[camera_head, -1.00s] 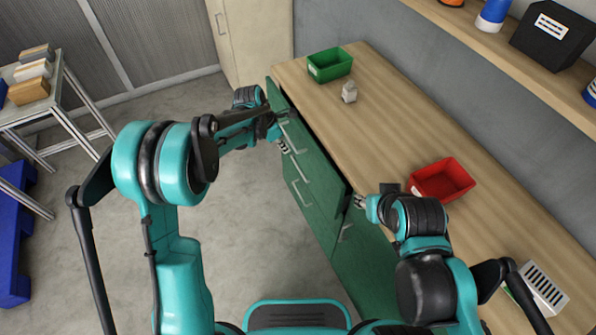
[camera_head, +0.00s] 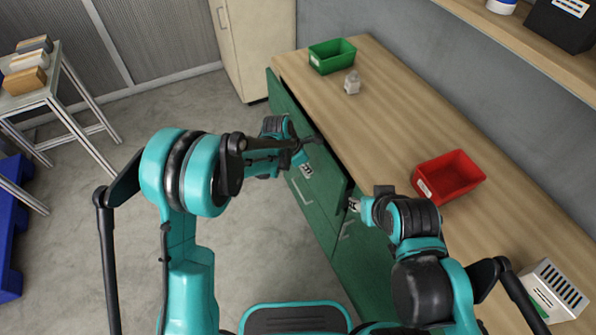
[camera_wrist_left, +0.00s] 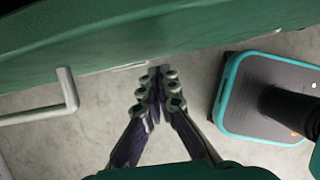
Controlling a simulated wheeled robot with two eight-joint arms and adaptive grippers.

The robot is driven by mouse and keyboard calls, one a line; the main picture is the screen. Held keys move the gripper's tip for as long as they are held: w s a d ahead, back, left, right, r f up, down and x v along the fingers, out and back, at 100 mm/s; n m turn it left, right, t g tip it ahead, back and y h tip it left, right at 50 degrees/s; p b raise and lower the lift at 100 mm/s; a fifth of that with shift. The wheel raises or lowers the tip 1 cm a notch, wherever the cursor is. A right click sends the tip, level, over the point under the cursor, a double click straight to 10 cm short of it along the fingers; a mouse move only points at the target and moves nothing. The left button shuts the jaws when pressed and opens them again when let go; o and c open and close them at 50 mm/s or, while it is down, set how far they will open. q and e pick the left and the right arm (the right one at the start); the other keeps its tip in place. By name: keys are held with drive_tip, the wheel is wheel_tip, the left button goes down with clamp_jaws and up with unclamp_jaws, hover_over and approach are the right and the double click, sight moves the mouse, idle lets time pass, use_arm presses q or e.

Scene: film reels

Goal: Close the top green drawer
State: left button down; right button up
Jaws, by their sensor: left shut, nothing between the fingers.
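The green top drawer (camera_head: 325,178) is in the cabinet under the wooden counter. Its front stands out from the cabinet, with a dark gap beside its near end; how far is hard to tell. My left gripper (camera_head: 306,170) is shut and empty, just in front of the green drawer front. In the left wrist view, the left gripper's fingers (camera_wrist_left: 156,88) are together below a green panel (camera_wrist_left: 190,35); contact is unclear. A silver bar handle (camera_wrist_left: 66,95) is to their left. My right gripper (camera_head: 354,205) is beside the near end of the drawer front; its finger opening is too small to judge.
The counter (camera_head: 395,125) carries a green bin (camera_head: 332,56), a small grey object (camera_head: 352,83), a red bin (camera_head: 448,177) and a white slotted box (camera_head: 553,290). A metal-legged table (camera_head: 45,98) stands far left.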

use_arm(q)
drive_tip(key=shift+w+d, duration=0.25)
drive_tip(key=shift+d, duration=0.3)
drive_tip(key=d, duration=0.1)
drive_tip(key=w+d, duration=0.1)
drive_tip(key=d, duration=0.1)
drive_tip(key=w+d, duration=0.1)
drive_tip(key=shift+d+r, duration=0.1)
drive_tip(key=shift+d, duration=0.15)
